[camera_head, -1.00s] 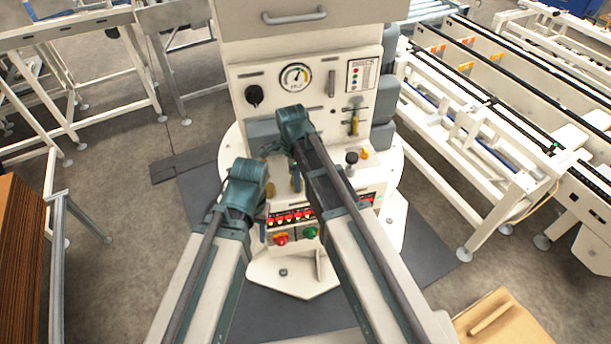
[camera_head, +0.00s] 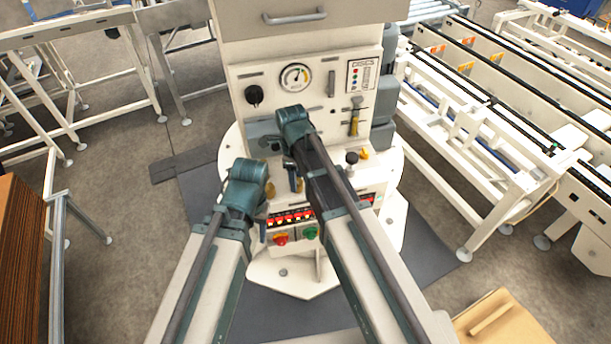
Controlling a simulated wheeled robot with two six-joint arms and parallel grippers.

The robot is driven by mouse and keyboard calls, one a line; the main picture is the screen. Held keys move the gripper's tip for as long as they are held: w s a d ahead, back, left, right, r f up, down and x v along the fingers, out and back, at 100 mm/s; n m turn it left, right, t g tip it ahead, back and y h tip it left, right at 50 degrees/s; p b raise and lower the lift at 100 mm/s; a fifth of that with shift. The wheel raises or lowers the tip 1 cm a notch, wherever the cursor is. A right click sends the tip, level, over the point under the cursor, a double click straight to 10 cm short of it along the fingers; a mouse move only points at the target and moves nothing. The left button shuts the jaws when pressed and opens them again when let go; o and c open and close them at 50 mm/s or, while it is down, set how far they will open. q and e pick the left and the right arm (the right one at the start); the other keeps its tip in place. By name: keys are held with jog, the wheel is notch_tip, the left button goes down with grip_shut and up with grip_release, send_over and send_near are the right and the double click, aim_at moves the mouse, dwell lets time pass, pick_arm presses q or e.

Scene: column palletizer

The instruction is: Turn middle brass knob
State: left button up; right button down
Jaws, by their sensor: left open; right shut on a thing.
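A brass knob (camera_head: 270,190) shows on the console ledge beside my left arm's teal wrist. A second bit of brass (camera_head: 300,186), likely the middle knob, shows at the blue fingers of my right gripper (camera_head: 294,178). My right gripper is shut on it, and the arm's wrist hides most of it from above. A third, yellow-brass knob (camera_head: 365,154) stands at the right of the ledge. My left gripper (camera_head: 263,231) is open, low at the left end of the console front; its wrist mostly hides it, and it is apart from the knobs.
The white panel above carries a round gauge (camera_head: 295,76), a black knob (camera_head: 254,95) and a yellow-handled lever (camera_head: 354,120). A black-topped knob (camera_head: 351,160) stands near the yellow one. Red (camera_head: 281,239) and green (camera_head: 310,232) knobs sit on the front below.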

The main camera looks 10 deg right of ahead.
aim_at(298, 180)
jog(key=shift+s+d, duration=0.15)
jog(key=shift+d, duration=0.05)
jog(key=c, duration=0.8)
grip_release()
jog(key=o, duration=0.5)
jog(key=shift+d, duration=0.1)
jog(key=shift+r, duration=0.15)
jog(key=shift+a+r+p, duration=0.2)
jog(key=shift+r+p, duration=0.35)
jog(key=shift+p, duration=0.2)
notch_tip(298, 180, up, 13)
jog(key=p, duration=1.2)
jog(key=shift+d+f+p, duration=0.1)
jog(key=shift+p, duration=0.25)
